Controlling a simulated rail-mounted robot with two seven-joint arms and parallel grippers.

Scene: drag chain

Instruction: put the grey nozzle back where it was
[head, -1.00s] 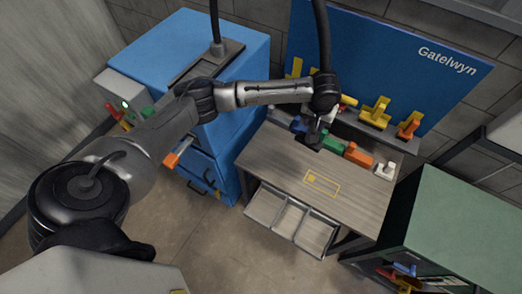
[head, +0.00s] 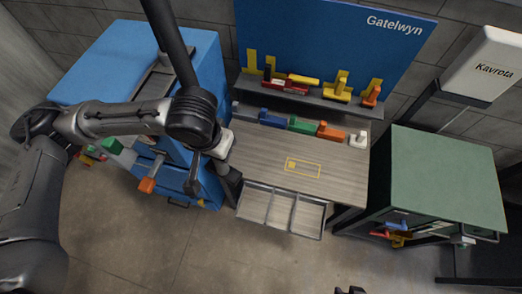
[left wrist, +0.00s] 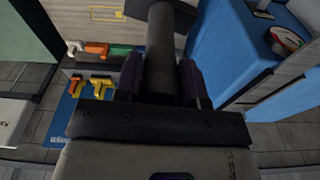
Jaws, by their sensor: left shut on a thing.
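My left gripper (head: 194,180) hangs in the gap between the blue cabinet and the left end of the wooden bench. It is shut on a dark grey, tube-shaped piece, which I take as the grey nozzle. In the left wrist view the nozzle (left wrist: 160,50) stands between the two fingers (left wrist: 162,82), with a wider part at its far end. In the head view the nozzle is small and dark below the gripper. A small dark part at the bottom edge may be my right gripper (head: 350,290); its jaws are not readable.
The bench (head: 255,160) has a yellow outlined rectangle (head: 303,167). Along its back stand grey (head: 243,110), blue (head: 272,118), green (head: 302,125), orange (head: 330,131) and white (head: 358,140) pieces. The blue cabinet (head: 205,60) is left, a green-topped cabinet (head: 445,170) right.

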